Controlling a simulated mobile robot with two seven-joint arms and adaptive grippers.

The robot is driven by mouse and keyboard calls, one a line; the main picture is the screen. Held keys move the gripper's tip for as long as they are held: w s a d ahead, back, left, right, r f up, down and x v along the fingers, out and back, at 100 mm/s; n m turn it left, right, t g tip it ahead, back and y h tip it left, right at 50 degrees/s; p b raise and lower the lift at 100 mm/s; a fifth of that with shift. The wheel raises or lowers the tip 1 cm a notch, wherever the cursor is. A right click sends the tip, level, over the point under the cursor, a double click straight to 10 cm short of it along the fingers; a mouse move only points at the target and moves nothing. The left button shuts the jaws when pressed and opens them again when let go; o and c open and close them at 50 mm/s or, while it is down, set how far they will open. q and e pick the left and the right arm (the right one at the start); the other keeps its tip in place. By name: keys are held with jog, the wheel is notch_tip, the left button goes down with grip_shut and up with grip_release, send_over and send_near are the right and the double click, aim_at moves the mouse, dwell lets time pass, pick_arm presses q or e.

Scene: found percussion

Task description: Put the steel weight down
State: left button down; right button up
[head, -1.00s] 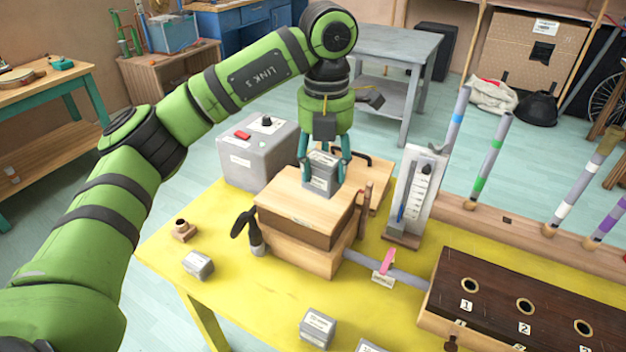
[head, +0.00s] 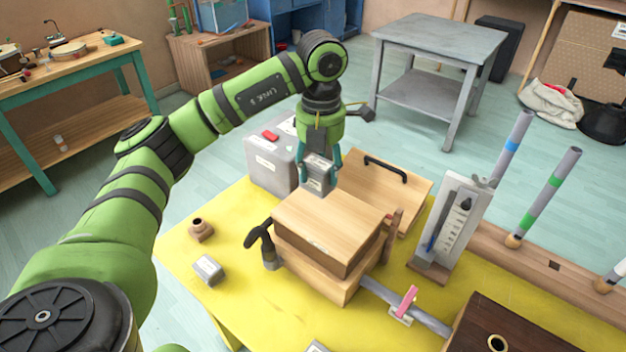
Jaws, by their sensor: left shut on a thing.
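My left gripper (head: 320,182) is shut on a grey steel weight (head: 317,168), a small block with a pale label. The weight shows just above the far corner of the wooden box's lid (head: 330,228) in the head view. It looks held in the air, but I cannot tell the exact gap beneath it. The box stands on the yellow table (head: 205,270). Another small grey block (head: 207,269) lies at the table's left. My right gripper is not in view.
The table's left front is mostly clear.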

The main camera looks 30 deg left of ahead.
aim_at(313, 184)
pick_arm(q)
jog(key=shift+a+f, duration=0.35)
jog(key=shift+a, duration=0.35)
jog(key=shift+s+f, duration=0.1)
jog(key=shift+f, duration=0.2)
notch_tip(313, 184, down, 3)
jog(key=shift+f+p, duration=0.1)
jog(key=shift+p, duration=0.65)
jog(key=shift+f, duration=0.35)
jog(key=shift+c, duration=2.4)
grip_release()
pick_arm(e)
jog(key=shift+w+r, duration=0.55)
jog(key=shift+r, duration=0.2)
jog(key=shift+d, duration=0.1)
